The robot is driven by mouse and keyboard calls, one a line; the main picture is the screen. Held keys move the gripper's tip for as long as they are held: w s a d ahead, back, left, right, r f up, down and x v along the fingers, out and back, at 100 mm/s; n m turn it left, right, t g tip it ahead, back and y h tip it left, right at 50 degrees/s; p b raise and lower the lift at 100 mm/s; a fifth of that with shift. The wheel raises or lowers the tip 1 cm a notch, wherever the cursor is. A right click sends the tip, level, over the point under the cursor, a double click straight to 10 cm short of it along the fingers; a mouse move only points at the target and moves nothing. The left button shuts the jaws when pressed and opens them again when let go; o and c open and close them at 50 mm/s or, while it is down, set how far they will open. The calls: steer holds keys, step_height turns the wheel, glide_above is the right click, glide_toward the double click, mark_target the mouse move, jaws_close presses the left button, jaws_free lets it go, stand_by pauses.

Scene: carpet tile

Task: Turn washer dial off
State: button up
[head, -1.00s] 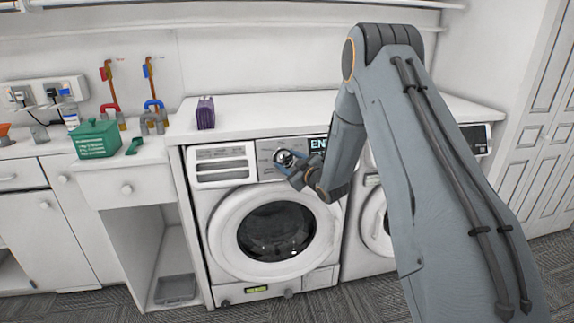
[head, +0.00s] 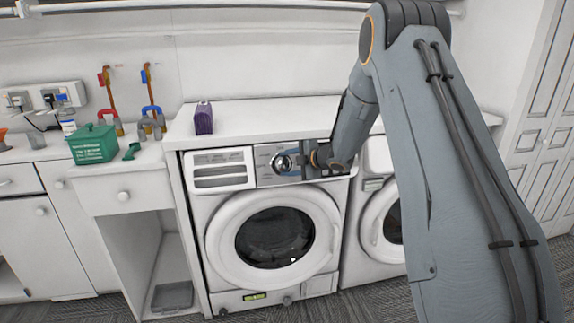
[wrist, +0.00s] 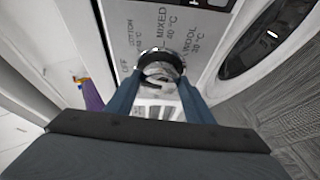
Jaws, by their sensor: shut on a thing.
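The washer (head: 232,290) is white with a round dark door and a grey control panel. Its silver dial (head: 281,163) sits on that panel, right of the detergent drawer. My gripper (head: 291,164) comes in from the right at the dial, its fingers shut around it. In the wrist view, the dial (wrist: 160,68) lies between the two blue fingers of my gripper (wrist: 160,92). Printed labels such as OFF, COTTON, MIXED and WOOL show on the panel (wrist: 165,22) around it. The dial's pointer setting cannot be told.
A second white machine (head: 372,228) stands to the right, partly behind my arm. The counter (head: 255,118) above holds a purple box (head: 203,118). A green box (head: 93,144) stands on the lower left counter. The carpet floor (head: 365,300) in front is clear.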

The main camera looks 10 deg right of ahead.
steer(key=shift+r+n+g+p, duration=0.15)
steer(key=shift+n+g+p, duration=0.25)
steer(key=shift+n, duration=0.5)
steer(key=o, duration=1)
steer(key=shift+o, duration=0.2)
steer(key=b+v, duration=0.1)
steer(key=v, duration=0.6)
steer(key=shift+s+r, duration=0.25)
steer(key=shift+d, duration=0.1)
